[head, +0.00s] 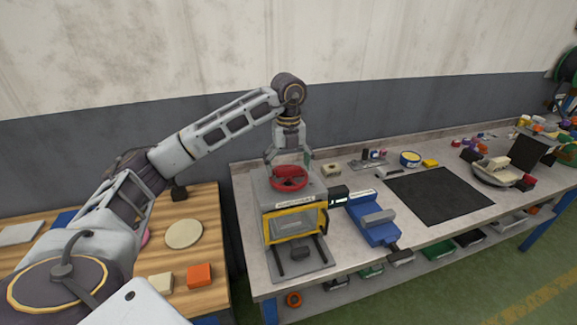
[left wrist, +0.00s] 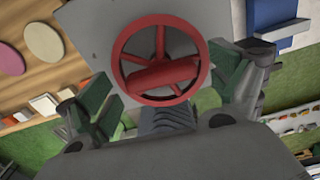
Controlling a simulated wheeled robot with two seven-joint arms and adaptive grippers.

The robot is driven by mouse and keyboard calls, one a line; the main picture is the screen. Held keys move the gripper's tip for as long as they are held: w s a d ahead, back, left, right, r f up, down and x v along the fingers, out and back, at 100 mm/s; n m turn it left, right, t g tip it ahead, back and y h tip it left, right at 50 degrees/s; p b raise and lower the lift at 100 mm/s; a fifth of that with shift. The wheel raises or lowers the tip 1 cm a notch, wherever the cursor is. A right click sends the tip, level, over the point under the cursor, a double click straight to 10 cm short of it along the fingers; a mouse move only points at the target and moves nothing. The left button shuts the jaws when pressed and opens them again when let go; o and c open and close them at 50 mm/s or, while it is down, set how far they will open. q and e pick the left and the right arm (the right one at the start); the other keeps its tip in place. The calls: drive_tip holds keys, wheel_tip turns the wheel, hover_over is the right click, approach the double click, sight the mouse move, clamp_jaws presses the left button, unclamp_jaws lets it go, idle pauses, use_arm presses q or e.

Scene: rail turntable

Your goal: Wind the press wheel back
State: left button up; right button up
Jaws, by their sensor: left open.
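The press wheel (head: 289,178) is a red spoked handwheel lying flat on top of the grey press (head: 295,224), which has a yellow-framed front. In the left wrist view the wheel (left wrist: 160,60) shows whole, with its rim, spokes and a thick red bar across it. My left gripper (head: 288,158) points down just above the wheel. Its green-padded fingers (left wrist: 162,95) are spread wide on either side of the wheel, with gaps to the rim. I cannot tell how far above the rim the fingertips are. My right gripper is not in view.
A blue vise (head: 372,220) stands right of the press, close to it. A black mat (head: 438,195) covers the bench further right. A wooden table (head: 210,215) with flat blocks and discs is at left. A wall rises behind the bench.

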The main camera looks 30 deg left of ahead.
sight(289, 167)
use_arm(q)
drive_tip(key=shift+r, duration=0.1)
wheel_tip(289, 167, up, 12)
drive_tip(key=shift+f, duration=0.2)
idle(1.7)
idle(0.5)
